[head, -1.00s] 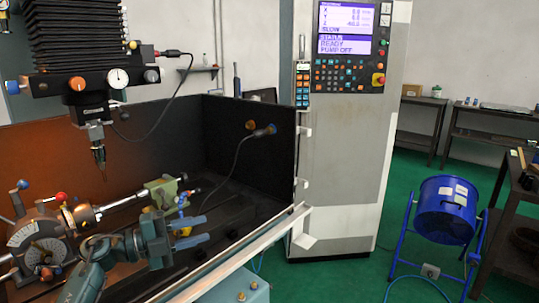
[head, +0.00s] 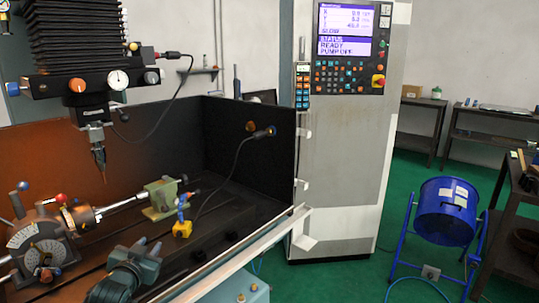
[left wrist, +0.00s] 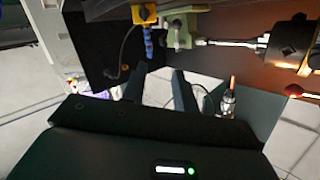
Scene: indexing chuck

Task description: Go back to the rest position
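My left gripper (head: 146,250) is low in the head view, in front of the machine table, with the teal wrist toward the camera and its fingers mostly hidden. In the left wrist view, its two dark fingers (left wrist: 160,82) stand apart with nothing between them. The indexing head (head: 40,250) with its graduated dial sits at the left of the table. Its chuck (head: 82,215) has a bright shaft (head: 122,205) running to the green tailstock (head: 160,198). My left gripper is apart from these. My right gripper is not in view.
A yellow base with a blue hose (head: 182,228) stands near the tailstock. The spindle (head: 98,155) hangs above the table. The enclosure's front rail (head: 240,252) runs beside my left arm. A control cabinet (head: 340,160) and blue drum (head: 446,210) stand right, with green floor between.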

